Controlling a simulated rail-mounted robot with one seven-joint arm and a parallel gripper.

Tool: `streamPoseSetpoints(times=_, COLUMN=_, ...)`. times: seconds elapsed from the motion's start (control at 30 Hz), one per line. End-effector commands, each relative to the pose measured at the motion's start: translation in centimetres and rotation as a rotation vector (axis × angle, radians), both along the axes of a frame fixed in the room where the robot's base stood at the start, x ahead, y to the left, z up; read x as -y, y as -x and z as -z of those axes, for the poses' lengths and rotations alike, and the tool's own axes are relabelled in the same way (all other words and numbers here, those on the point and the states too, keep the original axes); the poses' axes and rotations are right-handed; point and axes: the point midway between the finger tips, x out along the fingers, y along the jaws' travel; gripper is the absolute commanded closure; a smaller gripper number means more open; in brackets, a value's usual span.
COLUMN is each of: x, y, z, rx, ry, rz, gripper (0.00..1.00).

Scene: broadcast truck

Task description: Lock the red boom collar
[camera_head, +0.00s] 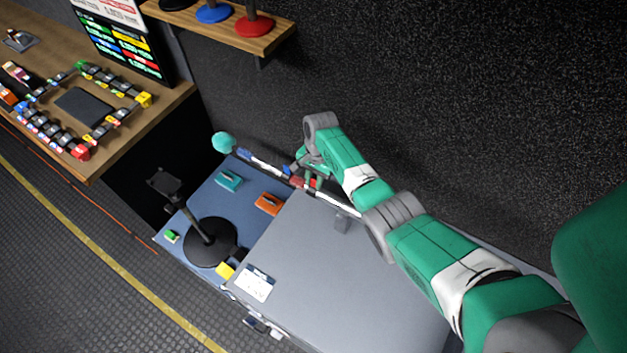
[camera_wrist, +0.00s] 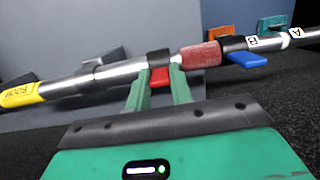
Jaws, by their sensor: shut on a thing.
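The boom pole (camera_wrist: 110,75) runs slantwise across the wrist view, with a yellow end marked BOOM (camera_wrist: 20,95). A dark collar (camera_wrist: 158,57) with a red lever (camera_wrist: 160,77) sits on it. My gripper (camera_wrist: 160,84) has one finger on each side of this red lever and is shut on it. A red sleeve (camera_wrist: 201,55) lies just right of the fingers. Further right is a dark collar with a blue lever (camera_wrist: 248,60), near white bands marked B and A. In the head view my gripper (camera_head: 312,180) is at the pole (camera_head: 342,204), partly hiding the collar.
A grey case (camera_head: 320,270) lies below the pole, beside a blue surface (camera_head: 200,200) with a teal clip (camera_head: 229,181), an orange clip (camera_head: 269,203) and a black stand (camera_head: 210,240). The dark wall (camera_head: 420,110) is close behind. A wooden desk (camera_head: 150,125) is at upper left.

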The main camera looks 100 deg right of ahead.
Motion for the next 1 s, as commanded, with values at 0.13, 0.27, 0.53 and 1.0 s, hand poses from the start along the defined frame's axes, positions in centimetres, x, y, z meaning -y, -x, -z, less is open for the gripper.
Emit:
streamPoseSetpoints(times=0.13, x=0.0, y=0.0, z=0.0, rx=0.0, ry=0.0, rz=0.001, gripper=1.0)
streamPoseSetpoints(times=0.27, x=0.0, y=0.0, z=0.0, rx=0.001, ry=0.001, rz=0.001, gripper=0.67)
streamPoseSetpoints(times=0.53, x=0.0, y=0.0, z=0.0, rx=0.0, ry=0.0, rz=0.001, gripper=0.56)
streamPoseSetpoints(times=1.0, x=0.8, y=0.7, z=-7.0, rx=0.0, ry=0.001, rz=0.0, gripper=0.56)
